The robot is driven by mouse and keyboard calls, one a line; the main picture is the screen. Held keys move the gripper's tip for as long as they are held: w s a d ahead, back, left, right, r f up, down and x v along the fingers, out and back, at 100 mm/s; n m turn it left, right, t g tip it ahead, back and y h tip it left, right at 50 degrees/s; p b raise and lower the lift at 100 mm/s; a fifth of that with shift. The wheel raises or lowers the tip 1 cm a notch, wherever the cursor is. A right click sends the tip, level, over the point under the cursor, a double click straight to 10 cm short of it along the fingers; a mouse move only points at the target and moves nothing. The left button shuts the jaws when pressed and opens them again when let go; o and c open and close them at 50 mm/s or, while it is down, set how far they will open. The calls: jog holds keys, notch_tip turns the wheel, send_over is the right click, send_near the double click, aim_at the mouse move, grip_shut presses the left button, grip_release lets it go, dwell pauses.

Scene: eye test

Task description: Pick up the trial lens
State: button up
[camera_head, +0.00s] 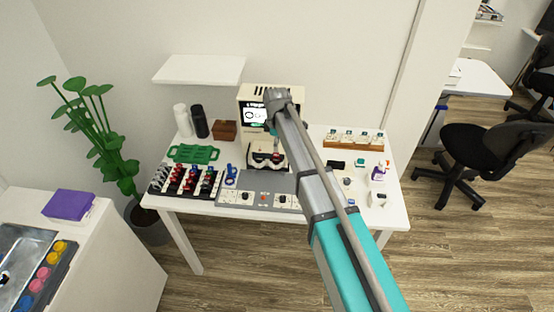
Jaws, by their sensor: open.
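Several small red, blue, black and pale pieces stand in rows on a black rack (152,191) at the left front of the white table. They look like trial lenses (191,177), but I cannot tell which single one the task means.
A cream machine with a screen (256,116) stands at the back. A grey control panel (250,186) lies at the front. A green tray (193,153), bottles (200,121) and a brown box (224,131) stand left. A wooden rack (352,142) and small items stand right.

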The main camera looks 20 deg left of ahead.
aim_at(276, 158)
jog(key=shift+w+a+f+b, duration=0.15)
jog(key=shift+f+b, duration=2.1)
jog(key=shift+f, duration=0.2)
grip_shut()
